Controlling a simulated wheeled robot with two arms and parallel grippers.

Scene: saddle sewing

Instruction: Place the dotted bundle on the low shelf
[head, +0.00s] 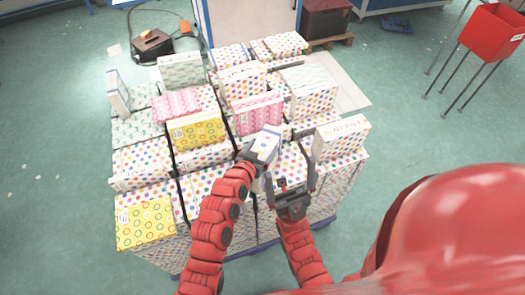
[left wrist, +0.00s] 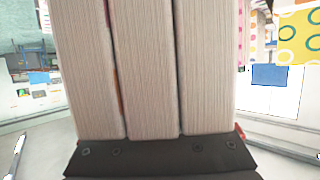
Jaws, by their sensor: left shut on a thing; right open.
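My left gripper (head: 256,160) is shut on a small white bundle (head: 267,143), held over the front middle of a large pile of patterned packages. My right gripper (head: 293,176) is open and empty, just right of and below the left one, at the pile's front. I cannot make out a low shelf for certain in either view.
The pile holds many dotted packages (head: 140,160), with yellow ringed ones (head: 146,222) and pink ones (head: 258,115) among them. Dark straps run over it. A red bin on legs (head: 494,35) stands at the upper right.

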